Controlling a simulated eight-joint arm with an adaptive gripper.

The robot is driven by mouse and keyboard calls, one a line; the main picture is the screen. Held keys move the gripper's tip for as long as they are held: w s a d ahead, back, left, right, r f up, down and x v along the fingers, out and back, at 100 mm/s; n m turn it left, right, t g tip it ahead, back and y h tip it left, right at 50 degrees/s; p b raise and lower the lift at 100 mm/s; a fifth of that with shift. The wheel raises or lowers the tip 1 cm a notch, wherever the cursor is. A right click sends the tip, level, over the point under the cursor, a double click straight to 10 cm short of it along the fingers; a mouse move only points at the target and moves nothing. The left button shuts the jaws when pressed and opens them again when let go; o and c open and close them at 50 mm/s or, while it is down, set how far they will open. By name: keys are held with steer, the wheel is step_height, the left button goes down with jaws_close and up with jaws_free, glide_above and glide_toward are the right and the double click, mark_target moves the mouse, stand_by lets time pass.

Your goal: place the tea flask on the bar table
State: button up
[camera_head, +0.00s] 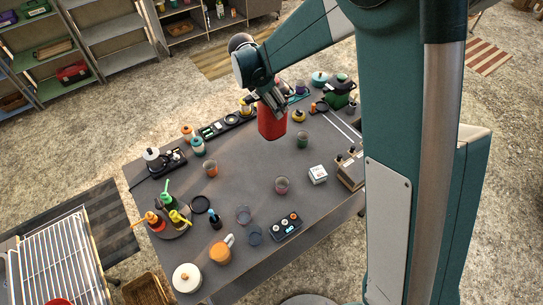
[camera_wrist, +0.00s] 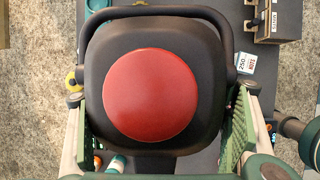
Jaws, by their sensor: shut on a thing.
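The tea flask (camera_head: 272,122) has a red body in the head view. In the wrist view its black top with a round red cap (camera_wrist: 150,95) and a black carry handle (camera_wrist: 160,13) fills the middle. My gripper (camera_head: 270,98) is shut on the flask, with one finger on each side of it in the wrist view. The flask looks upright, over the far part of the dark grey bar table (camera_head: 240,175). I cannot tell whether its base touches the tabletop. The spot under it is hidden.
A black bottle rail (camera_head: 228,124) runs along the far left edge. A glass (camera_head: 302,140) stands right of the flask, an orange one (camera_head: 211,169) to the left. The table's middle is mostly clear.

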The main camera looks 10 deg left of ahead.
steer(key=s+a+p, duration=0.1)
steer(key=s+a, duration=0.5)
steer(key=shift+s+r+p, duration=0.15)
steer(key=shift+r+p, duration=0.2)
steer(key=shift+r, duration=0.1)
steer(key=shift+f, duration=0.1)
steer(key=shift+f+p, duration=0.35)
steer(key=shift+f, duration=2.5)
steer(key=shift+f, duration=2.2)
steer(key=o, duration=1.8)
